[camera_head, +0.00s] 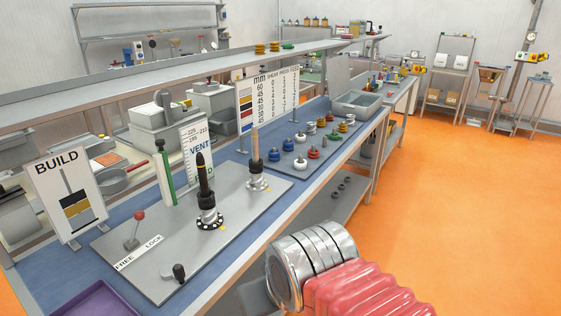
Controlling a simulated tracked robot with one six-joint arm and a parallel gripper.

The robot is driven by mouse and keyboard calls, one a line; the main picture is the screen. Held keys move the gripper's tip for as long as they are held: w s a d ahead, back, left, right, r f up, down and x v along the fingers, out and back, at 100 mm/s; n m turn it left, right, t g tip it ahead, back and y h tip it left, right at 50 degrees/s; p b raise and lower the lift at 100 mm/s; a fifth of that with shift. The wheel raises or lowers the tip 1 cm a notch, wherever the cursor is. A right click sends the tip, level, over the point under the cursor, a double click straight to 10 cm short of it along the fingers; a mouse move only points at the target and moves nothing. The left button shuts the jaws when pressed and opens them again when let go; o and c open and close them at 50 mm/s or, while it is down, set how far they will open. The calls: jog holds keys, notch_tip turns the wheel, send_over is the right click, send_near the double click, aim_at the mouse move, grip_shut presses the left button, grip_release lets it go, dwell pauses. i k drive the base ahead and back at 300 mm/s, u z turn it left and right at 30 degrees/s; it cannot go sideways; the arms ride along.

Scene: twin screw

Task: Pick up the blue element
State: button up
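Two blue elements stand on a grey board on the blue-topped bench: one (271,155) at the board's near left corner, the other (288,145) just behind it to the right. My gripper's fingers are not in view.
White (299,164), red (313,153) and yellow elements share the board (328,148). Left of it, a grey plate (255,205) carries two upright shafts and a red-knobbed lever (138,216). A grey bin (357,104) stands behind. The orange floor at right is clear.

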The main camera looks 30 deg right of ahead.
aim_at(272, 157)
jog(key=z, duration=2.4)
jog(key=i, duration=2.1)
jog(key=u, duration=0.05)
